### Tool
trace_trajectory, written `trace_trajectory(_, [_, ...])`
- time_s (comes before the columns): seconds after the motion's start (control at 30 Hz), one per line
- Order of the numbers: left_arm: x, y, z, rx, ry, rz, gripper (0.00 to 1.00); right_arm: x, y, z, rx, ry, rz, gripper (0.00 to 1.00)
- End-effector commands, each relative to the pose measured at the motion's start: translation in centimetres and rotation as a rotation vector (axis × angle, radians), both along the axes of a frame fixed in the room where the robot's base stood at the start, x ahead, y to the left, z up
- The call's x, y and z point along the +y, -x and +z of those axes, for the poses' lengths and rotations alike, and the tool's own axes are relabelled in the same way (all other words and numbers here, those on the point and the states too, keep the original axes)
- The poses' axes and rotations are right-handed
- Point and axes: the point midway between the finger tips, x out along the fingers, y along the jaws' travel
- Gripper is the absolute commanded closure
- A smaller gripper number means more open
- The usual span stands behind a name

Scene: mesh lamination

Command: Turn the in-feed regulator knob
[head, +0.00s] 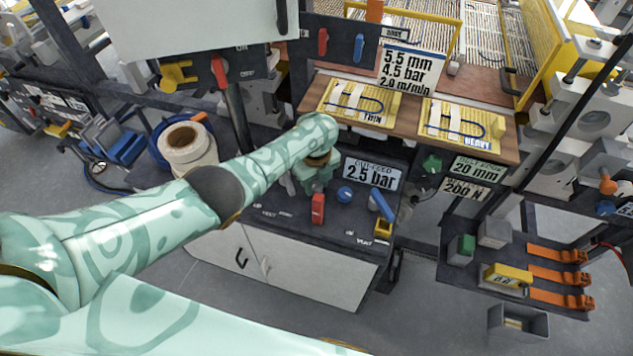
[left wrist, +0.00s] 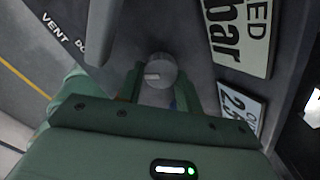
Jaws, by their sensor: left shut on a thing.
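The knob between my left gripper's fingers (left wrist: 158,88) is a round grey cap (left wrist: 161,67) with a pale pointer mark, in the left wrist view. The fingers are shut on its sides. A sign ending in "ED" and "bar" (left wrist: 240,35) stands beside it, its number cut off. In the head view my left gripper (head: 317,182) reaches down to the dark cabinet top, and the arm and hand hide the knob. My right gripper is not in view.
The out-feed sign (head: 373,173) reads 2.5 bar, with a blue knob (head: 345,195) near it. A red lever (head: 318,209) and a blue lever (head: 382,205) stand on the cabinet top (head: 290,222). A white roll (head: 188,146) is to the left.

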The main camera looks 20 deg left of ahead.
Motion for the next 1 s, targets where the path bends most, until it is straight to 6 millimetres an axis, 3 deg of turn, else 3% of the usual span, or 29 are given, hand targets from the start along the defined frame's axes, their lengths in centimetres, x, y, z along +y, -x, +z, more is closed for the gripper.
trace_trajectory(0.1, [-0.1, -0.1, 0.1, -0.002, 0.003, 0.001, 0.88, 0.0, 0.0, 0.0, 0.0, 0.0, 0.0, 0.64])
trace_trajectory(0.13, [-0.1, -0.1, 0.1, -0.002, 0.003, 0.001, 0.59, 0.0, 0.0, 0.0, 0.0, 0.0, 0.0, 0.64])
trace_trajectory(0.2, [-0.1, -0.1, 0.1, -0.002, 0.003, 0.001, 0.43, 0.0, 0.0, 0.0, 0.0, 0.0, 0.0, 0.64])
trace_trajectory(0.57, [0.0, 0.0, 0.8, -0.002, 0.001, 0.001, 0.43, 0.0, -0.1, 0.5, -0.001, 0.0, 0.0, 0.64])
trace_trajectory(0.67, [-0.1, 0.0, 2.5, -0.002, 0.002, 0.001, 0.43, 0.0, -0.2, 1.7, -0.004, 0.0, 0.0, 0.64])
trace_trajectory(1.0, [-0.1, -0.1, 11.7, -0.004, 0.003, 0.0, 0.43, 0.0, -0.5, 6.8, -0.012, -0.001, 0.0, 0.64])
